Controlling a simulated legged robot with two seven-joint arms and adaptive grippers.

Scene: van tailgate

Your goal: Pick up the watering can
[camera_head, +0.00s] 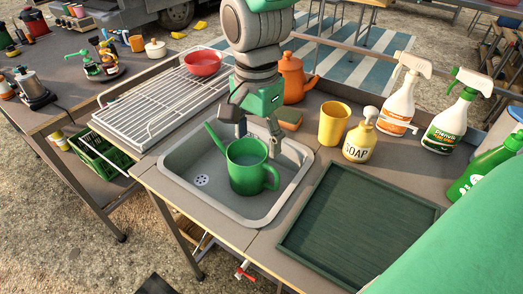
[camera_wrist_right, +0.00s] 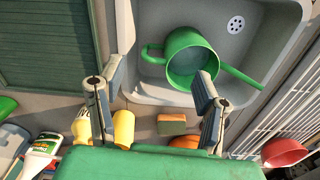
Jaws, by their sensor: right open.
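The green watering can (camera_head: 247,172) stands upright in the grey sink basin (camera_head: 196,157) in the head view. Its spout points to the upper left and its loop handle is on the right. My right gripper (camera_head: 258,129) is open and empty, with its fingers pointing down just behind and above the can's rim. In the right wrist view, the can (camera_wrist_right: 188,60) lies ahead of the open fingers (camera_wrist_right: 158,78), with the handle at the left and the spout at the right. I see no contact, though the gap is hard to judge. My left gripper is not in view.
Near the sink are a white wire rack (camera_head: 160,98) with a red bowl (camera_head: 203,63), an orange kettle (camera_head: 293,80), a sponge (camera_head: 290,118), a yellow cup (camera_head: 334,123), a soap bottle (camera_head: 360,138) and spray bottles (camera_head: 402,95). A dark green tray (camera_head: 357,232) lies right of the sink.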

